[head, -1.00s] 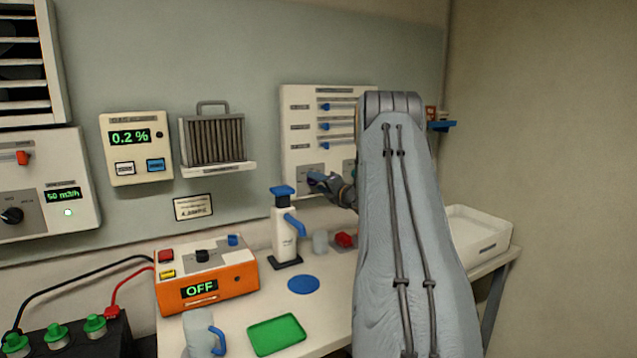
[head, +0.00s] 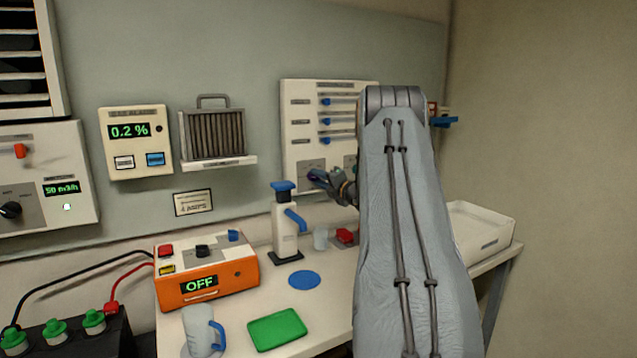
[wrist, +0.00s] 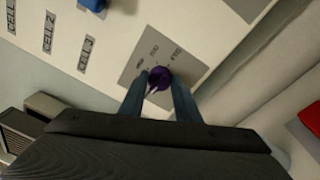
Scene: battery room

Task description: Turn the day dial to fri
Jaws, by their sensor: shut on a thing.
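The day dial is a small purple knob (wrist: 158,77) on a grey plate (wrist: 130,72) at the lower edge of the cream wall panel. Small day labels stand around its far side, too blurred to read surely. My gripper (wrist: 160,84) is shut on the dial, with one dark blue finger on each side of it. A pale mark shows on the near side of the knob; I cannot tell which label the dial points to. In the head view my gripper (head: 322,178) is at the panel's lower left plate and the dial is mostly hidden.
The wall panel (head: 300,95) carries several blue sliders above the dial. A white pump bottle (head: 285,225) with a blue top stands on the bench below, left of my gripper.

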